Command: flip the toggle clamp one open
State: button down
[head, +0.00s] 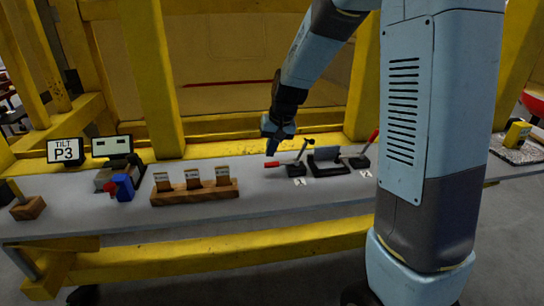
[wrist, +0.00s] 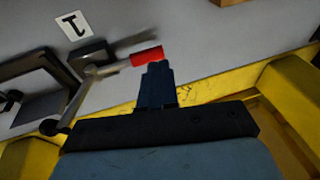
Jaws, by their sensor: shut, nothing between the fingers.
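Toggle clamp one (head: 296,169) stands on the grey bench, with the label 1 (head: 299,182) in front of it. Its red handle (head: 272,164) points left and lies low, while a dark bar rises up to the right from its base. In the wrist view the red handle (wrist: 147,56) is right at the tips of my gripper (wrist: 158,66). I cannot tell whether they touch. My gripper (head: 271,151) is shut and empty, pointing down just above the handle in the head view.
A dark fixture (head: 328,162) stands right of clamp one. A second clamp (head: 360,162) with an upright red handle (head: 373,136) is beyond it. A wooden block (head: 194,193) with labelled pieces sits left. Yellow frame posts (head: 153,80) rise behind the bench.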

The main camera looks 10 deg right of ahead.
jog(key=a+v, duration=0.2)
jog(key=v, duration=0.8)
jog(key=shift+r, duration=0.4)
jog(key=s+d+r+t, duration=0.1)
jog(key=s+d+r, duration=0.1)
jog(key=s, duration=0.6)
jog(key=s+d+r+t+h, duration=0.1)
jog(key=s+d+r, duration=0.1)
jog(key=s+d, duration=0.3)
jog(key=s+d+r+t+h, duration=0.1)
jog(key=s+d+r, duration=0.1)
jog(key=s, duration=1)
jog(key=shift+s+d, duration=0.3)
jog(key=shift+d, duration=0.35)
